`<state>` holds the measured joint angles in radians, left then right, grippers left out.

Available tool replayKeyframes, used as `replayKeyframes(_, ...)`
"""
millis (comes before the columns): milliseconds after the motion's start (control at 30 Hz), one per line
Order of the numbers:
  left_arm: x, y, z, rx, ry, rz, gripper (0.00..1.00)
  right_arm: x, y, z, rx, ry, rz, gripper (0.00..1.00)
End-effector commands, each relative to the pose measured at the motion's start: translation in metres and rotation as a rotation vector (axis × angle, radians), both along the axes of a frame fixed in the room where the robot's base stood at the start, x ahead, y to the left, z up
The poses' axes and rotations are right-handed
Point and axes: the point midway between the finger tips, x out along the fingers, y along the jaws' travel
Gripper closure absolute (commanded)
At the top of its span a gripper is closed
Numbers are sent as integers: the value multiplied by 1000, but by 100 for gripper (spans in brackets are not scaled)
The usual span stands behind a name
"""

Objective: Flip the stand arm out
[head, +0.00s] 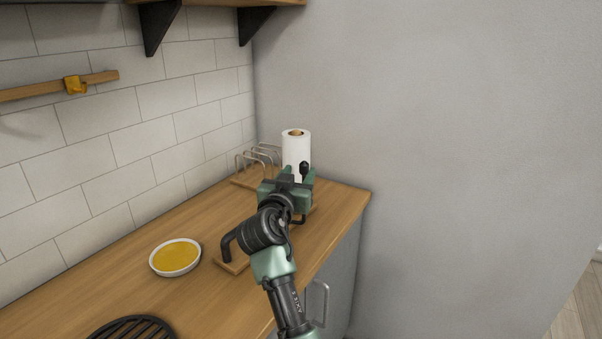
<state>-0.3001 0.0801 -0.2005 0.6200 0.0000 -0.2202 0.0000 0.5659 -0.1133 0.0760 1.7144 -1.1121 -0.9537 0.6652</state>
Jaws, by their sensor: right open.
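A wooden board (233,264) lies on the counter, mostly hidden behind my right wrist. A dark bent bar (228,245) rises over its left end; I cannot tell whether it is the stand arm. My right gripper (299,173) is open above the board's far end, pointing away toward the paper roll. A small black knob (304,167) shows between or just beyond its fingertips; I cannot tell whether they touch it. The gripper hides what the knob is fixed to. My left gripper is out of view.
A white paper roll (297,147) stands just behind the gripper, beside a wire rack (258,157). A white dish with yellow contents (175,257) and a black grate (132,328) sit on the counter (95,288). The grey wall (440,150) closes the far end.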

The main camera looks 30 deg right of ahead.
Motion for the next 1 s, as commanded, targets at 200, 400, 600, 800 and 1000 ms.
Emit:
replayKeyframes(200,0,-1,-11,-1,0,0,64,-24,28,-3,1,-1,3,55)
replayKeyframes(400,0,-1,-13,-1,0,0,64,-33,37,-1,0,0,1,55)
replayKeyframes(600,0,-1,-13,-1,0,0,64,-34,38,0,-1,1,0,55)
replayKeyframes(800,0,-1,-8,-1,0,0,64,-29,30,-11,43,3,28,100)
replayKeyframes(1000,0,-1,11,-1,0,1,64,-12,-2,-67,330,-23,176,100)
